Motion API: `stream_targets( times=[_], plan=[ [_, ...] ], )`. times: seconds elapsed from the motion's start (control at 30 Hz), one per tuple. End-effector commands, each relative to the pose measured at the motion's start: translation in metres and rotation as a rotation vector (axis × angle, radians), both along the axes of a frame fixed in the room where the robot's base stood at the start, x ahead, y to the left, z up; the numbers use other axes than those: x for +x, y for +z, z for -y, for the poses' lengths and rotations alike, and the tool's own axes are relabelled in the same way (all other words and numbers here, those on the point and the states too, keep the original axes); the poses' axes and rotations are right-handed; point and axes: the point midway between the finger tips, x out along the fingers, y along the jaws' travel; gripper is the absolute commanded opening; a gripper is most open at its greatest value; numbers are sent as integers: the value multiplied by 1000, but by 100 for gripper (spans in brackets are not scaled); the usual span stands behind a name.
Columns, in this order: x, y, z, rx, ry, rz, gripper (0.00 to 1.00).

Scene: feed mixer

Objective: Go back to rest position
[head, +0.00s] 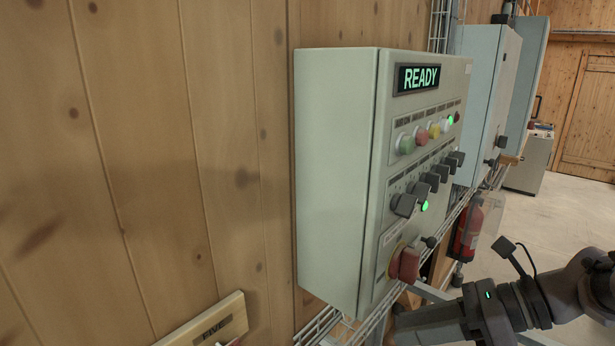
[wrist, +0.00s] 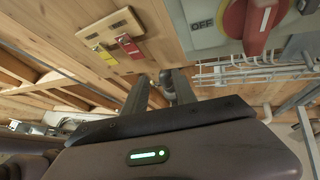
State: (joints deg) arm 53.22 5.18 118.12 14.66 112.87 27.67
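My gripper (wrist: 160,86) shows in the wrist view with its two dark fingers apart and nothing between them. In the head view my arm comes in from the lower right, below and in front of the grey control panel (head: 335,180). The fingertips are hard to make out there. The panel display (head: 418,78) reads READY. A red rotary switch (head: 408,265) sits low on the panel front; it also shows at the upper right of the wrist view (wrist: 262,22), beside an OFF label. My gripper is apart from it.
More grey cabinets (head: 485,90) and a red fire extinguisher (head: 466,232) stand beyond the panel. Wire cable trays run below the panel. The concrete floor (head: 545,215) at right looks open.

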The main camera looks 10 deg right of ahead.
Motion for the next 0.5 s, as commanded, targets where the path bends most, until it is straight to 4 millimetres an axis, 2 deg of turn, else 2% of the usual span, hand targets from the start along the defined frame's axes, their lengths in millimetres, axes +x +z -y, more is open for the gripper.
stream_targets(
  times=[0.03, 0.07, 0.1, 0.2, 0.3, 0.33, 0.4, 0.5],
  plan=[
    [-11, -71, -36, -158, 153, 55, 33],
    [-20, -98, -54, -264, 253, 99, 33],
    [-32, -134, -73, -405, 391, 167, 33],
    [-60, -217, -105, -735, 729, 378, 33],
    [-77, -281, -120, -1018, 1024, 618, 33],
    [-79, -294, -122, -1090, 1095, 687, 33],
    [-82, -317, -128, -1228, 1229, 833, 33],
    [-84, -331, -133, -1352, 1341, 972, 33]
  ],
)
